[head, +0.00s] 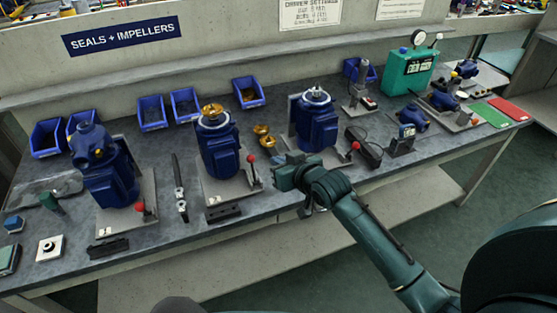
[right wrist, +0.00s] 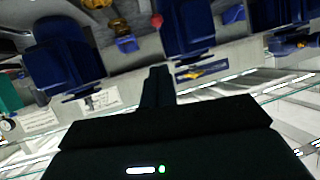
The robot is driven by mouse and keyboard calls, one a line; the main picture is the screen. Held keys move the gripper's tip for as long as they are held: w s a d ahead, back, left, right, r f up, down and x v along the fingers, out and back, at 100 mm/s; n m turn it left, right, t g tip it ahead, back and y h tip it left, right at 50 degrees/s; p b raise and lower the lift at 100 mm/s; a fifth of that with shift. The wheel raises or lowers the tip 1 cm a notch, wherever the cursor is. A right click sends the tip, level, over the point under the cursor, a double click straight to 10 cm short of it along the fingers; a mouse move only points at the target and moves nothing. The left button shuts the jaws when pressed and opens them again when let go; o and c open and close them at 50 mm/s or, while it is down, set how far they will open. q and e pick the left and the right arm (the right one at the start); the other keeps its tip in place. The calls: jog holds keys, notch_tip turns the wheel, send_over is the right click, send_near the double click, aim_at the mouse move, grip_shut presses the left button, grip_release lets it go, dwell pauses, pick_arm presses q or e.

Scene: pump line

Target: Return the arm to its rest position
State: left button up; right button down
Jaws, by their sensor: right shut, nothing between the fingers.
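My right arm (head: 375,240) comes in from the lower right of the head view and reaches to the bench's front edge. My right gripper (head: 283,178) is in front of the middle and right blue pumps and appears clear of them. In the right wrist view its fingers (right wrist: 157,85) are together with nothing between them. My left gripper is not in view.
The bench (head: 265,205) carries a left blue pump (head: 105,175), a middle pump (head: 220,150) and a right pump (head: 317,122). Red-knobbed levers stand beside them. A green tester (head: 408,70) stands at the back right.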

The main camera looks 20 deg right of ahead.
jog(key=s+a+f+g, duration=0.1)
jog(key=s+f, duration=0.3)
jog(key=s, duration=0.4)
jog(key=s+a+f, duration=0.1)
jog(key=s+f, duration=0.4)
jog(key=s, duration=0.4)
jog(key=s+a+f+n+g, duration=0.1)
jog(key=s+f, duration=0.3)
jog(key=s, duration=0.4)
jog(key=shift+s+a+f+g, duration=0.15)
jog(key=shift+a+f+g, duration=0.15)
jog(key=shift+a, duration=0.2)
